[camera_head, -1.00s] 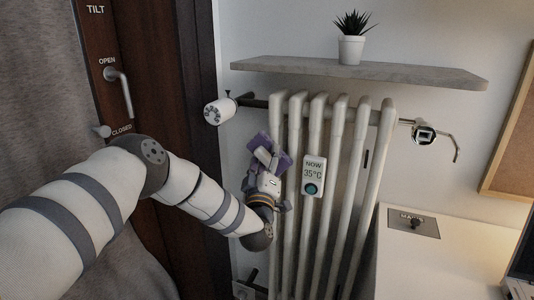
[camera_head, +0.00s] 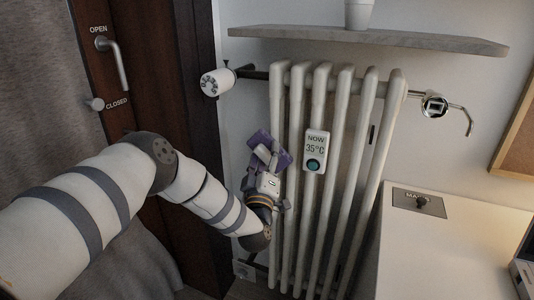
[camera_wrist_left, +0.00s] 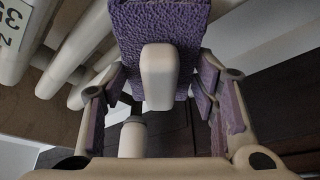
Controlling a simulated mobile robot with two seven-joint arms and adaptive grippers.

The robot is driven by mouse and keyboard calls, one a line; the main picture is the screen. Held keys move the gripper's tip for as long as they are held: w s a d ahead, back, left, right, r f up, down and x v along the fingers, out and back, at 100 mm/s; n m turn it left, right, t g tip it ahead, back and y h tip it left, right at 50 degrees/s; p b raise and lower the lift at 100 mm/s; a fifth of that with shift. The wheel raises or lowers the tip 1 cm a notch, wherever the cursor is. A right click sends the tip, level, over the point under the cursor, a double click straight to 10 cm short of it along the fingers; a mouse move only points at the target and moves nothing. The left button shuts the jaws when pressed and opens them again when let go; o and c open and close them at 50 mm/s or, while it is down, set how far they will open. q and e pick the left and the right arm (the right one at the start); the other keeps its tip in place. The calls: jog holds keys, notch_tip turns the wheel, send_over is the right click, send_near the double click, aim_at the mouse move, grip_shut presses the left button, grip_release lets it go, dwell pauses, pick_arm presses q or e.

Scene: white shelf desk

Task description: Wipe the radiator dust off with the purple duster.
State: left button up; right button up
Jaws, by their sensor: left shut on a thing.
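Dust cannot be made out clearly. My right gripper is not in view.
A white thermostat valve (camera_head: 216,82) juts out at the radiator's upper left, and a chrome valve (camera_head: 434,104) at the upper right. A grey shelf (camera_head: 370,39) hangs above. A white desk (camera_head: 445,250) stands at the right, a brown door (camera_head: 150,60) at the left.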

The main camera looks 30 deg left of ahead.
pick_arm(q)
notch_tip(320, 180, down, 6)
jog(key=b, duration=0.2)
jog(key=shift+w+b, duration=0.1)
jog(key=shift+b, duration=0.25)
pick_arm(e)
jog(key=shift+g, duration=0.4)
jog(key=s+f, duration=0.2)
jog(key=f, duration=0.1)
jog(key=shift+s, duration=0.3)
pick_arm(q)
jog(key=shift+r, duration=0.1)
jog(key=s+p, duration=0.3)
jog(key=s, duration=0.3)
jog(key=shift+d, duration=0.2)
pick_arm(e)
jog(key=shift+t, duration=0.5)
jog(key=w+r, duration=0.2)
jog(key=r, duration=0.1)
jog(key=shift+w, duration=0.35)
pick_arm(q)
jog(key=s+p, duration=0.1)
jog(key=s, duration=0.2)
jog(key=shift+d, duration=0.1)
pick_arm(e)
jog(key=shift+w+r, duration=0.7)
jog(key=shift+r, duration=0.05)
